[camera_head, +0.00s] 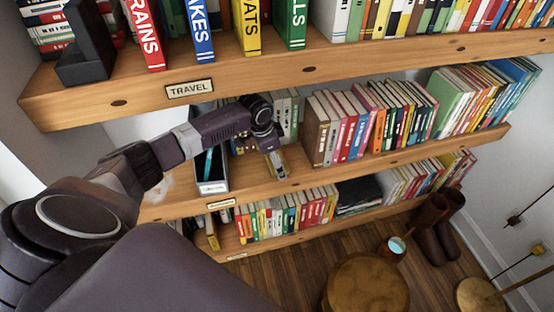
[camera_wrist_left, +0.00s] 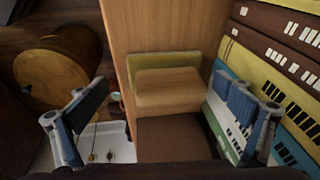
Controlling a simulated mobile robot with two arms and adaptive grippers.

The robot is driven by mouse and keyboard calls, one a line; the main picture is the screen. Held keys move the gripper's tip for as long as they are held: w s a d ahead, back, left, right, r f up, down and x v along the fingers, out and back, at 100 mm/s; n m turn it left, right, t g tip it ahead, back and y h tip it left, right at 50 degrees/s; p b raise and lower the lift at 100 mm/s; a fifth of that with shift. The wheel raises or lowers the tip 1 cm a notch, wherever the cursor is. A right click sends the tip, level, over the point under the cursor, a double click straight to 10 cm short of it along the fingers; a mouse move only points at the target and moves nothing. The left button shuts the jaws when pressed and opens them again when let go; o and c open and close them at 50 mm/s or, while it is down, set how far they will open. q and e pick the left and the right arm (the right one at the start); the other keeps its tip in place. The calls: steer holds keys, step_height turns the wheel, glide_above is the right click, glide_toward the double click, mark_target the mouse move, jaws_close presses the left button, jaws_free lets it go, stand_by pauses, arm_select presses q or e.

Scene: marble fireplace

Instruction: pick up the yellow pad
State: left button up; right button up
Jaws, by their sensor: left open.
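In the left wrist view, a flat yellow-green pad (camera_wrist_left: 150,62) lies on the wooden shelf (camera_wrist_left: 150,25). A light wooden block (camera_wrist_left: 170,90) covers much of it, so only its upper and side edges show. My left gripper is open around this spot in the wrist view (camera_wrist_left: 162,95), one finger on each side of the block and pad. I see no contact. In the head view my left gripper (camera_head: 272,158) is over the middle shelf (camera_head: 245,187). A small yellowish patch shows by its fingers, too small to identify. My right gripper is not in view.
Books (camera_head: 345,125) stand right of my left gripper, and a dark file box (camera_head: 212,178) stands close on its left. The upper shelf (camera_head: 300,70) overhangs the area. A round stool (camera_head: 365,287) and brown boots (camera_head: 432,225) stand on the floor.

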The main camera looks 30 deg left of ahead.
arm_select(q)
steer(key=shift+w+d, duration=0.15)
steer(key=shift+w, duration=0.45)
steer(key=shift+f, duration=0.6)
steer(key=shift+c, duration=0.3)
steer(key=c, duration=1.2)
